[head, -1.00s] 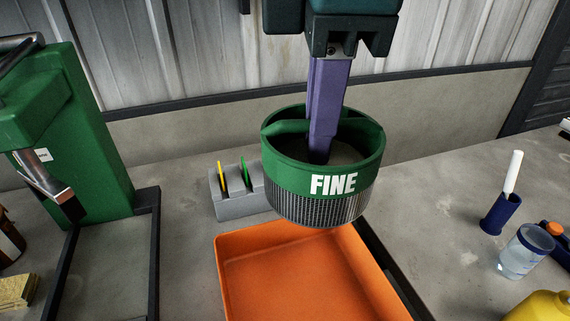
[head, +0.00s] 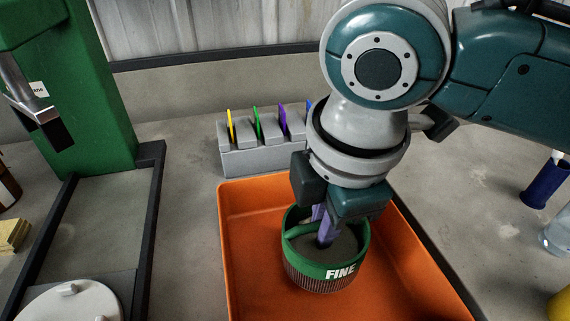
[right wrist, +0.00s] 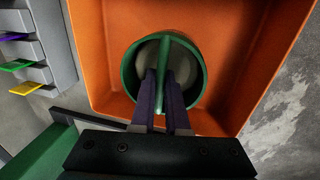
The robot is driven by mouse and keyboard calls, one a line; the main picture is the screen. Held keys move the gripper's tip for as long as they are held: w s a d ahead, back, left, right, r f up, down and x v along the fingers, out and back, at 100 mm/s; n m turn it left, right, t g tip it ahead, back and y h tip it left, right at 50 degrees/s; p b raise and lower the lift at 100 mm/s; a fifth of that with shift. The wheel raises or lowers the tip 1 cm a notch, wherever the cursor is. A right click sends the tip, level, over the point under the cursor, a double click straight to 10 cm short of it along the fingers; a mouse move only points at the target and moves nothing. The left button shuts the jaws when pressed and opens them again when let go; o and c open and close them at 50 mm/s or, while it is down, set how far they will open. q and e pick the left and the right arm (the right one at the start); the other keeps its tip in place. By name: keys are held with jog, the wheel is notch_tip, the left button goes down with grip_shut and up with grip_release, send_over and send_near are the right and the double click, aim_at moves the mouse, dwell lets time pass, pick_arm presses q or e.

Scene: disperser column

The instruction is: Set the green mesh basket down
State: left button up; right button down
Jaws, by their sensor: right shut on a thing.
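The green mesh basket (head: 325,270), marked FINE, is upright within the orange tray (head: 250,225) in the head view. Its mesh lower part is close to or on the tray floor; I cannot tell if it touches. My right gripper (head: 325,228) comes from above with its purple fingers shut on the basket's crossbar handle. In the right wrist view the basket (right wrist: 202,75) shows from above, with the fingers (right wrist: 163,92) on both sides of the green bar. A grey surface shows inside the basket. My left gripper is not in view.
A grey rack (head: 262,158) with several coloured tabs stands behind the tray. A green machine (head: 75,100) with a dark frame and a white round lid (head: 70,303) is at the left. A blue holder (head: 545,183) and a clear jar (head: 558,235) stand at the right.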

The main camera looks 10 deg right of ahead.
jog(key=shift+f+b, duration=0.55)
jog(key=shift+f, duration=2)
jog(key=shift+f, duration=0.1)
jog(key=c, duration=0.9)
grip_release()
notch_tip(320, 180, up, 12)
jog(key=s+p, duration=0.2)
jog(key=p, duration=0.1)
jog(key=s+a+f+m+y, duration=0.2)
jog(key=s+a+m+y, duration=0.15)
jog(key=s+m, duration=0.2)
jog(key=s+d+f+m+h, duration=0.1)
jog(key=s+d+m, duration=0.2)
jog(key=d, duration=0.1)
jog(key=s+d+m+t+h, duration=0.1)
jog(key=s+d+m, duration=0.1)
jog(key=d+m, duration=0.2)
jog(key=s+d+f+m+h, duration=0.1)
jog(key=s+d+m, duration=0.2)
jog(key=d+m, duration=0.1)
jog(key=shift+s+f, duration=0.3)
jog(key=shift+s, duration=0.05)
